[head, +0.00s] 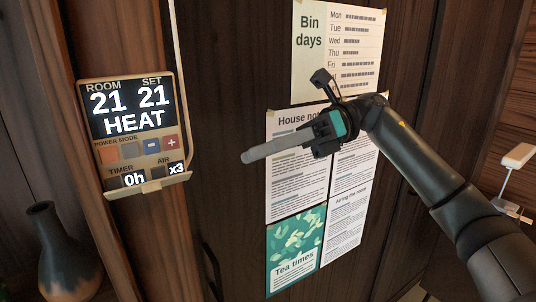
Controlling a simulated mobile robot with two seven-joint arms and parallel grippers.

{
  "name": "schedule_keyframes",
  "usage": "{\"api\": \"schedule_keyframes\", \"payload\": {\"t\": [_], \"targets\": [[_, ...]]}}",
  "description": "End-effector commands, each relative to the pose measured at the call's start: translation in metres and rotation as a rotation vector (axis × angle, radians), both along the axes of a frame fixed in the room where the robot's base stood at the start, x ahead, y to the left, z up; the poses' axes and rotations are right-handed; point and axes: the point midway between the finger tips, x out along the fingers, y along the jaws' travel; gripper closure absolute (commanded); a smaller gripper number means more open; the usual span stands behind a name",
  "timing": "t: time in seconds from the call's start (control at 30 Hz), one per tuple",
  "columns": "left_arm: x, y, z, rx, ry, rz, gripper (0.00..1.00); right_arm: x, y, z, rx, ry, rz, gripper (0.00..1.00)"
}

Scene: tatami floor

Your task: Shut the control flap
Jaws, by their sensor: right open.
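The control panel (125,90) is a beige unit on a wooden post at the left. Its screen reads ROOM 21, SET 21, HEAT. The control flap (150,187) is the beige strip at its lower edge; it sticks out like a ledge, folded down and open. The buttons above it are uncovered. My right gripper (250,155) is open and empty, with its pale finger pointing left toward the panel. In the picture it is to the right of the flap, with a clear gap between them. My left gripper is not in view.
Posters (298,178) hang on the dark wood behind my right gripper, with a bin days sheet (340,45) above. A dark vase (55,255) stands at the lower left below the panel. A white lamp-like object (517,157) is at the right.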

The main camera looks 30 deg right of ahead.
Motion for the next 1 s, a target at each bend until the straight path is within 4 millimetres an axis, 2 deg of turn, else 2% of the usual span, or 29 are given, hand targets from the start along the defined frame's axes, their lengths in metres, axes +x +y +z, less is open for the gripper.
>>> {"api": "schedule_keyframes", "payload": {"t": [1.0], "targets": [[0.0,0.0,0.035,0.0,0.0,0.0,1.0,0.016,-0.015,-0.022,0.167,1.29,-0.043,0.56]]}}
